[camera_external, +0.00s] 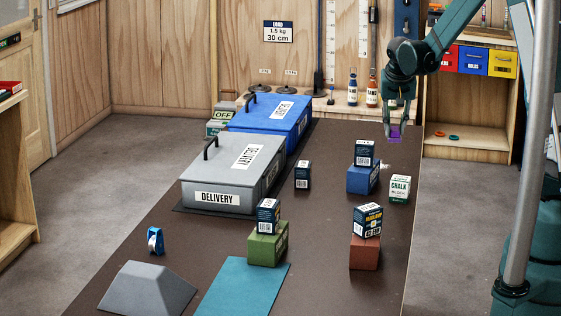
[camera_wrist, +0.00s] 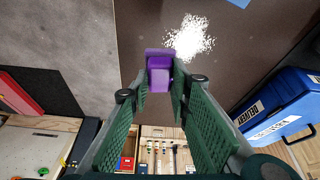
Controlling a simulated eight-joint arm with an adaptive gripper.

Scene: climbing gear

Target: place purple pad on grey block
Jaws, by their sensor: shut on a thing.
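The purple pad (camera_external: 395,135) is between the fingertips of my gripper (camera_external: 397,120), at the far right of the dark table. In the wrist view the purple pad (camera_wrist: 159,66) sits at the tips of the green fingers of my gripper (camera_wrist: 161,88), which are shut on it. I cannot tell whether the pad touches the table. A grey block (camera_external: 147,289) with sloping sides and a flat top lies at the near left of the table, far from my gripper. Its top looks bare.
A grey delivery box (camera_external: 205,179) and a blue box (camera_external: 268,121) stand left. Small dark boxes sit on blue (camera_external: 361,180), green (camera_external: 267,249) and red (camera_external: 364,256) blocks. A chalk box (camera_external: 399,189) stands right. White powder (camera_wrist: 190,38) lies near the pad.

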